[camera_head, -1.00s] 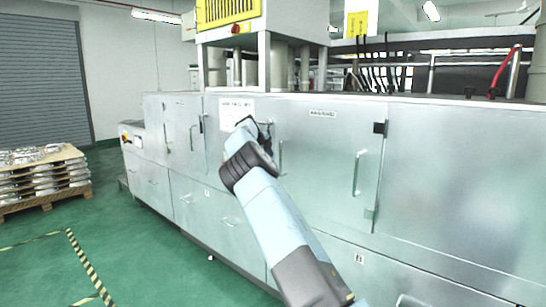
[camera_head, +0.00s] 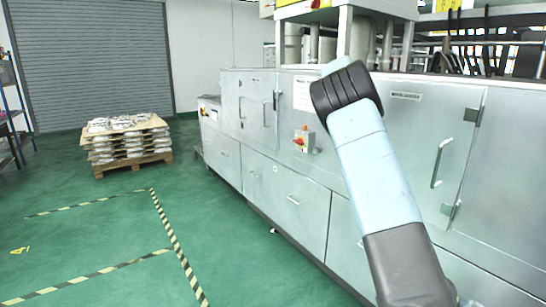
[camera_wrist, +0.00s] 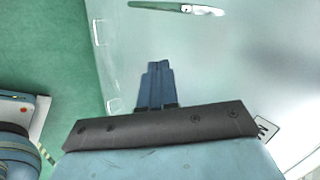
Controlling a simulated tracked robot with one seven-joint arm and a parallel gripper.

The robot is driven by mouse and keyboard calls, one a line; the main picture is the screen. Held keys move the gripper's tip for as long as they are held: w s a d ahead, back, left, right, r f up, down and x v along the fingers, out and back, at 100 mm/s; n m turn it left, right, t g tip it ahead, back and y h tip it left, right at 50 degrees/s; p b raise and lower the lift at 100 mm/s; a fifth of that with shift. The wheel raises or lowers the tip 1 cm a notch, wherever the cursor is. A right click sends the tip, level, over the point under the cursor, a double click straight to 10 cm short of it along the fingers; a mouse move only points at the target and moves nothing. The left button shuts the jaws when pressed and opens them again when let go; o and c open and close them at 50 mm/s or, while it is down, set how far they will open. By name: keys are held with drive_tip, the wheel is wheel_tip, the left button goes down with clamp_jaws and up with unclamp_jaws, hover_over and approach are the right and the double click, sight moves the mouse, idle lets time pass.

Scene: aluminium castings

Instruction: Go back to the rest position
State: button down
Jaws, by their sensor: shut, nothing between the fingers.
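My arm (camera_head: 375,170) reaches up in front of the steel machine cabinet (camera_head: 292,200) in the head view. Its end points away from me, so the fingers are hidden there. In the wrist view my gripper (camera_wrist: 157,68) shows its narrow blue fingers together, with nothing between them. A pale cabinet panel lies beyond the fingers, with a door handle (camera_wrist: 176,7) at the top edge. I cannot tell how far the fingertips are from the panel, but no contact shows.
A red and yellow rotary switch (camera_head: 304,139) sits on the cabinet front, left of my arm. A pallet of stacked castings (camera_head: 127,146) stands at the far left by the roller shutter (camera_head: 95,60). The green floor with striped tape (camera_head: 165,225) is open on the left.

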drive_tip(key=s+r+n+y, duration=0.3)
drive_tip(key=s+n, duration=0.3)
drive_tip(key=s, duration=0.9)
drive_tip(key=s+r+n+y, duration=0.25)
drive_tip(key=s+n, duration=0.25)
drive_tip(key=s, duration=1)
drive_tip(key=s+a+f+n, duration=0.3)
drive_tip(key=s+a+n, duration=0.1)
drive_tip(key=s, duration=0.6)
drive_tip(key=s+a+f+n, duration=0.3)
drive_tip(key=s+n, duration=0.3)
drive_tip(key=s, duration=0.5)
drive_tip(key=s+a+f+n, duration=0.4)
drive_tip(key=s+a+n, duration=0.1)
drive_tip(key=s, duration=0.6)
drive_tip(key=shift+s+a, duration=0.2)
drive_tip(key=shift+a, duration=0.3)
